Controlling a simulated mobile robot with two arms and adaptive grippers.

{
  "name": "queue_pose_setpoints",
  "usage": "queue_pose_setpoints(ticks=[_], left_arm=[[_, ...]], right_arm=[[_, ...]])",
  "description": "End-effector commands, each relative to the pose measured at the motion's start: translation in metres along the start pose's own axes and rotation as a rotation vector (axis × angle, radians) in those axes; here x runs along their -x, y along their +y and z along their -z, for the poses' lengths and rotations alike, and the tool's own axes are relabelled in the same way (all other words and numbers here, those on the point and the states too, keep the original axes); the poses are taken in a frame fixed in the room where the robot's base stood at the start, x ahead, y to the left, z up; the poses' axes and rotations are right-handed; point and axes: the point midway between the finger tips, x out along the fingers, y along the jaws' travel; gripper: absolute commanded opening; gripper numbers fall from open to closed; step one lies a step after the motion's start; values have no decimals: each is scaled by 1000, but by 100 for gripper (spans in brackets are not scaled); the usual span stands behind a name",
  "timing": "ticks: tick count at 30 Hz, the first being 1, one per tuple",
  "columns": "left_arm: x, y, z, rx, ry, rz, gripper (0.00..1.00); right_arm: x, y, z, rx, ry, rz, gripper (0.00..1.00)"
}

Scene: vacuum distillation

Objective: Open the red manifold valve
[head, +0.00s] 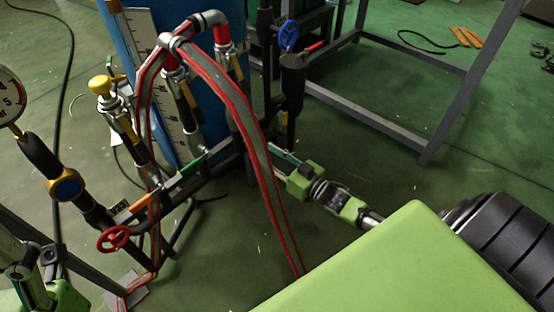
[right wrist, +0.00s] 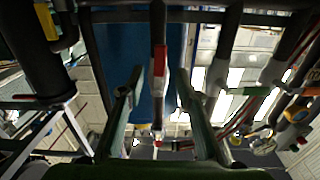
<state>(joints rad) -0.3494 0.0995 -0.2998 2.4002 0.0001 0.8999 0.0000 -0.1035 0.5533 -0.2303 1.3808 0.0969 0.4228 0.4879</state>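In the head view the manifold (head: 183,180) is a dark slanting pipe with orange, white and green sections. A red handwheel (head: 113,238) is at its lower left end. My right gripper (head: 272,148) reaches the manifold's right side, far from that wheel. In the right wrist view my right gripper (right wrist: 160,92) is open, its fingers apart on either side of a dark pipe with a red section (right wrist: 160,60) and a white band. Contact cannot be told; no finger is closed on it. In the head view the lower left corner shows part of my left arm, without its fingers.
A blue handwheel (head: 288,36) and a red lever (head: 315,46) are near the dark trap. A grey metal frame (head: 385,128) stands right. The green floor between is open.

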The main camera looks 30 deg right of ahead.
Motion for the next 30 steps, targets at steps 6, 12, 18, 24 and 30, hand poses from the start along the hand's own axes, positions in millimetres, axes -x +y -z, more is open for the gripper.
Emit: queue_pose_setpoints(ticks=[6, 12, 18, 24, 30], left_arm=[[0, 0, 0, 0, -1, 0, 72], [0, 0, 0, 0, -1, 0, 72], [0, 0, 0, 0, -1, 0, 72], [0, 0, 0, 1, -1, -1, 72], [0, 0, 0, 0, -1, 0, 72]], right_arm=[[30, 0, 0, -1, -1, -1, 32], [36, 0, 0, 0, 0, -1, 32], [36, 0, 0, 0, 0, -1, 32], [36, 1, 0, 0, 0, -1, 32], [36, 1, 0, 0, -1, -1, 32]])
